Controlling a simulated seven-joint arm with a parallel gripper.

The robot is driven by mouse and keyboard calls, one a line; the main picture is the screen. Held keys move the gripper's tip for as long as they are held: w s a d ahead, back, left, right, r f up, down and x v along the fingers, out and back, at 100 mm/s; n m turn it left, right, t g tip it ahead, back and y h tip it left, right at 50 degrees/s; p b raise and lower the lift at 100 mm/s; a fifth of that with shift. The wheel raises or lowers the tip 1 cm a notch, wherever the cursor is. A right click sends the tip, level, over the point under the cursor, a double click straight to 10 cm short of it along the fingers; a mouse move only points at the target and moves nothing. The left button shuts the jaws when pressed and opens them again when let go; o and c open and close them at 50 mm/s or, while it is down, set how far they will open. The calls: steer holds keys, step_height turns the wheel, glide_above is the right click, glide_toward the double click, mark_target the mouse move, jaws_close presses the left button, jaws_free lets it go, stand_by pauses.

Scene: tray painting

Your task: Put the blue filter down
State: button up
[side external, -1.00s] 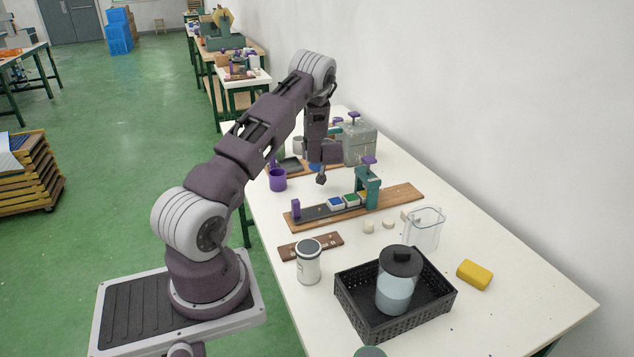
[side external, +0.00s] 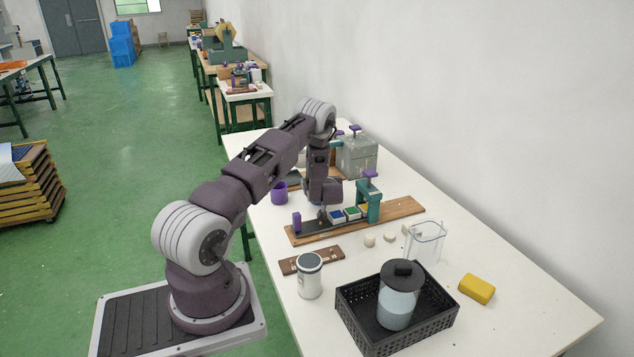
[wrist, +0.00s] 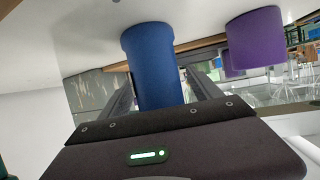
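My gripper (wrist: 165,85) has its two dark fingers on either side of a blue cylinder (wrist: 155,62), which I take to be the blue filter, and looks closed on it. In the side view my gripper (side external: 318,208) points down, low over the left part of the dark rail on the wooden board (side external: 400,209). There the filter is mostly hidden by my gripper; only a small bluish patch shows. I cannot tell whether its lower end touches anything.
Small pans with blue (side external: 335,215) and green (side external: 351,212) tops sit on the rail, before a teal press (side external: 368,200). A purple cup (side external: 279,193) stands behind, left; it also shows in the wrist view (wrist: 256,40). A white can (side external: 309,277) and black basket (side external: 440,312) stand in front.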

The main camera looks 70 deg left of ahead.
steer(key=shift+r, duration=0.2)
steer(key=v, duration=1.2)
